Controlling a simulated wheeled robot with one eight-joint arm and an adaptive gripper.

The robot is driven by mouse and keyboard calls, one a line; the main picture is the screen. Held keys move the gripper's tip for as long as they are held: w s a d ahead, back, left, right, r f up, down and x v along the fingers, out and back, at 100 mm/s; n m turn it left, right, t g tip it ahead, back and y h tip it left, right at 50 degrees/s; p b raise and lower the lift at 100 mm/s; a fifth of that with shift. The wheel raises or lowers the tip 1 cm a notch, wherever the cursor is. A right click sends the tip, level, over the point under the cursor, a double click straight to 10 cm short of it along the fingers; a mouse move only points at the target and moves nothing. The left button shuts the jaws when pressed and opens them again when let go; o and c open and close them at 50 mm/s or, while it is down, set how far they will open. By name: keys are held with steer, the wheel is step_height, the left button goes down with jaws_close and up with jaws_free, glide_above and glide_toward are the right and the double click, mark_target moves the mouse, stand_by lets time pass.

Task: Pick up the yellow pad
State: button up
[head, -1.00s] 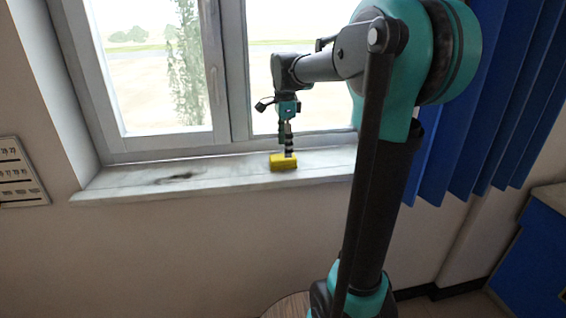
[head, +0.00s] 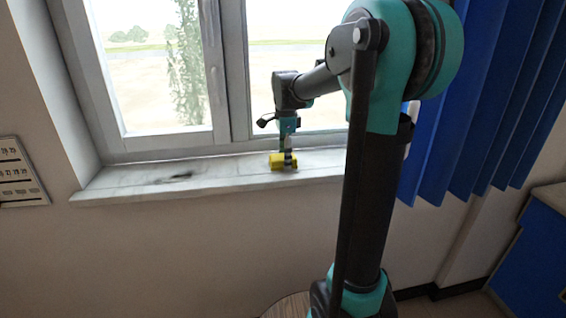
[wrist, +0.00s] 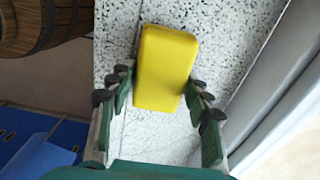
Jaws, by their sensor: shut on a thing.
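The yellow pad (head: 277,162) is a small yellow block on the light stone window sill (head: 130,184) in the head view. In the wrist view the yellow pad (wrist: 166,68) lies between the two fingers, its near part flanked by the dark fingertips. My gripper (head: 288,160) points down at the sill and is shut on the pad. In the wrist view my gripper (wrist: 158,88) has one finger on each side of the pad. I cannot tell whether the pad still touches the sill.
The window frame (head: 228,75) stands close behind the sill. A blue curtain (head: 480,110) hangs at the right. A wooden barrel (wrist: 40,22) shows at the upper left in the wrist view. The sill is clear to the left of the pad, apart from a dark mark.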

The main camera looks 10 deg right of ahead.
steer(key=shift+c, duration=1.3)
steer(key=shift+r, duration=0.15)
step_height(320, 180, up, 20)
steer(key=o, duration=0.6)
steer(key=c, duration=0.5)
steer(key=shift+s, duration=0.1)
